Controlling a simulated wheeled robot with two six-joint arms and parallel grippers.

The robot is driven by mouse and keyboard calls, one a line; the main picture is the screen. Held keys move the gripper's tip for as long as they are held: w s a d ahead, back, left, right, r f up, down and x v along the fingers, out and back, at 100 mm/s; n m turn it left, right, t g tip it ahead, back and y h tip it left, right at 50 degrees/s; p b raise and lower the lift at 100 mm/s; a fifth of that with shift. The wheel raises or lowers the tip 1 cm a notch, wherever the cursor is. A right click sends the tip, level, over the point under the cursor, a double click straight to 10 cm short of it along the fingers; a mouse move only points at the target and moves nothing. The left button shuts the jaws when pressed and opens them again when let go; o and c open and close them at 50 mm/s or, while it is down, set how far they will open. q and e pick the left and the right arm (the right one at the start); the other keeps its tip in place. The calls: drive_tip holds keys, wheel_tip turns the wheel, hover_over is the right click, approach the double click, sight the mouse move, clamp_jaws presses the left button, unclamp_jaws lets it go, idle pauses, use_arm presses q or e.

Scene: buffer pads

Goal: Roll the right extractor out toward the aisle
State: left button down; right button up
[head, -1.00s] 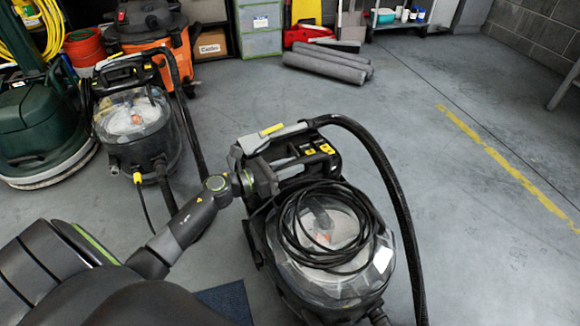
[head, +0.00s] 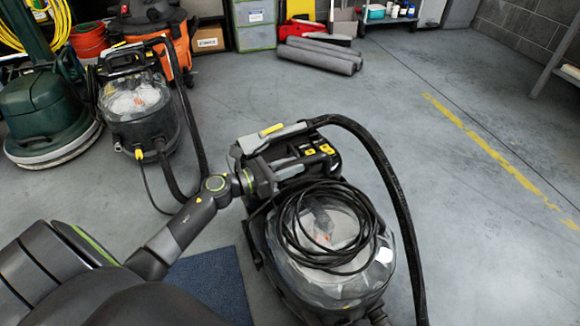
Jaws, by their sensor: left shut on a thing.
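The right extractor (head: 322,265) stands on the floor in the lower middle of the head view. It has a clear domed tank, a coiled black cable on top, a black hose and a black-and-grey head with yellow switches. My left gripper (head: 262,178) is shut on the grey handle at the left of its head; the fingertips are partly hidden there. The left extractor (head: 137,105), a similar machine, stands farther back on the left, apart from the held one. My right gripper is out of view.
A blue mat (head: 222,285) lies left of the held extractor. A green floor machine (head: 45,110) stands at far left. Grey rolls (head: 318,56) lie at the back. Open floor spreads right to a yellow line (head: 485,148), with a bench (head: 560,60) beyond.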

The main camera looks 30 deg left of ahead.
use_arm(q)
drive_tip(key=c, duration=1.2)
unclamp_jaws()
drive_tip(key=shift+a, duration=0.1)
drive_tip(key=p+v, duration=0.1)
drive_tip(key=v, duration=1.6)
drive_tip(key=shift+s+p, duration=0.2)
drive_tip(key=shift+p, duration=0.2)
